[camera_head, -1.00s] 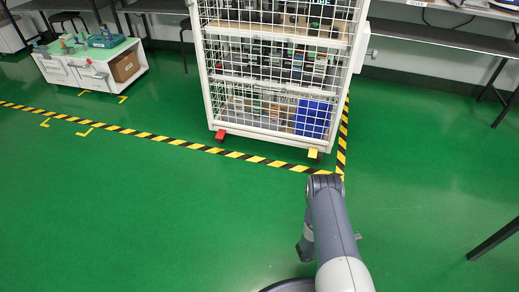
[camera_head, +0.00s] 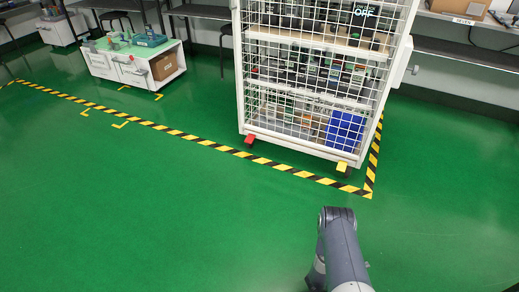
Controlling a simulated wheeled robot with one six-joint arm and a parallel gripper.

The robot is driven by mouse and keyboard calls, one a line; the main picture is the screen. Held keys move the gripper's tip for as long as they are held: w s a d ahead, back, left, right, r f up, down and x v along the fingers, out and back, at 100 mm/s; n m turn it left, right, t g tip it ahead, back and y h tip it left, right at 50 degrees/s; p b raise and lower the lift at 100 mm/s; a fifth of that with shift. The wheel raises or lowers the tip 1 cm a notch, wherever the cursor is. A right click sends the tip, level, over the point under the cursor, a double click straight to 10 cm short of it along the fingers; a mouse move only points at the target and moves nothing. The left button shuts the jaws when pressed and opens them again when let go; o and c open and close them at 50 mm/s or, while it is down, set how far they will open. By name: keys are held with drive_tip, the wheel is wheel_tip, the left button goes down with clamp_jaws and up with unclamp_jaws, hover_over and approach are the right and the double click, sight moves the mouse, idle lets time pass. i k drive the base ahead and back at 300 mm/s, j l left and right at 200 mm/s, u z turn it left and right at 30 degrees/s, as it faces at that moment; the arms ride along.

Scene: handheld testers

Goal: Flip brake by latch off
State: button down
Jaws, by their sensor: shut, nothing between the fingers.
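A white wire-cage cart (camera_head: 253,132) stands beyond my arm, in the upper middle of the camera_head view. A red brake latch (camera_head: 250,140) sticks out low at its front left corner, above the caster. A yellow brake latch (camera_head: 342,167) sticks out low at its front right corner. The latches are too small to tell their exact setting. My arm shows at the bottom right of centre, apart from the cart and in front of the yellow latch. My gripper's fingers are not visible.
Yellow-black floor tape (camera_head: 280,166) runs along the cart's front and right side. Open green floor (camera_head: 180,220) lies in front. Benches line the back wall.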

sight(250, 138)
drive_tip(key=i+j+u, duration=0.1)
drive_tip(key=i+u, duration=0.15)
drive_tip(key=u, duration=0.2)
drive_tip(key=i+u, duration=0.25)
drive_tip(key=u, duration=0.25)
drive_tip(key=i+l+u, duration=0.1)
drive_tip(key=u, duration=0.35)
drive_tip(key=i+l+u, duration=0.1)
drive_tip(key=i+l, duration=0.3)
drive_tip(key=i, duration=0.15)
drive_tip(key=i+l+u, duration=0.1)
drive_tip(key=i+l, duration=0.3)
drive_tip(key=i, duration=0.1)
